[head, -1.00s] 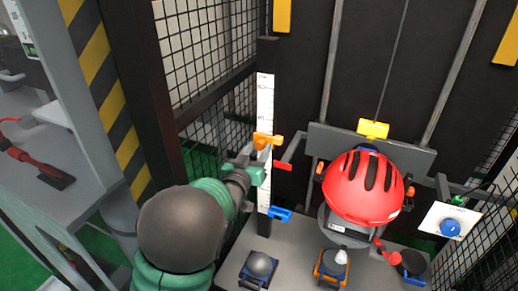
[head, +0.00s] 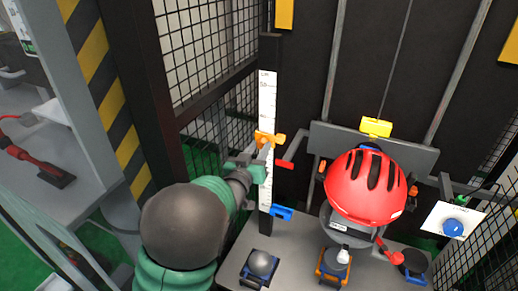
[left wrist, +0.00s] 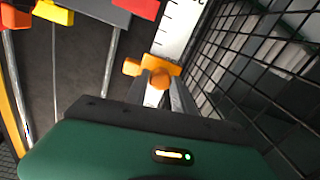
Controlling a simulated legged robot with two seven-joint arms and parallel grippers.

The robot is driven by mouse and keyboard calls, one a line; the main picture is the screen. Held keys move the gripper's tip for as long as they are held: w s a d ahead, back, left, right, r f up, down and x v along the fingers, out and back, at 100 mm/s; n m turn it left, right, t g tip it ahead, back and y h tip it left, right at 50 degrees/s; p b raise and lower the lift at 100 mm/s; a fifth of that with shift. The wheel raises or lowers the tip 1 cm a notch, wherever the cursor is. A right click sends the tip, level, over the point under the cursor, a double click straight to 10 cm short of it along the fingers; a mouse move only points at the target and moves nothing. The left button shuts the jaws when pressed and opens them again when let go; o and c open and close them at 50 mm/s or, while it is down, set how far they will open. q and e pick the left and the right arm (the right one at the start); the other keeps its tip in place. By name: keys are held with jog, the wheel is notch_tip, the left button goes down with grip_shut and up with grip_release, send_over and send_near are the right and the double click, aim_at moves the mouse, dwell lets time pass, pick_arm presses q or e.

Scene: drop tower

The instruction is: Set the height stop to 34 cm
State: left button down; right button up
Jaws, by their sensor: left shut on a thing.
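The orange height stop (head: 268,139) sits on the upright white scale (head: 267,100). It also shows in the left wrist view (left wrist: 153,70), with the scale (left wrist: 178,28) running up behind it. My left gripper (head: 265,156) is at the stop, its fingers shut on the stop's lower part. The scale's figures are too small to read for certain. A red pointer (head: 285,164) stands just right of the scale below the stop, and a blue block (head: 281,212) sits lower down. My right gripper is not in view.
A red helmet (head: 364,187) is on a stand right of the scale, below a yellow block (head: 376,127). Black mesh (head: 215,130) stands close behind my left arm. A white panel with a blue knob (head: 453,228) is at the right. Several small items stand on the grey base.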

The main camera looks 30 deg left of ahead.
pick_arm(q)
jog(key=shift+r, duration=0.15)
dwell(0.4)
notch_tip(320, 180, up, 4)
jog(key=shift+p, duration=1.25)
jog(key=c, duration=1.1)
grip_release()
jog(key=shift+o, duration=0.2)
jog(key=shift+f, duration=0.25)
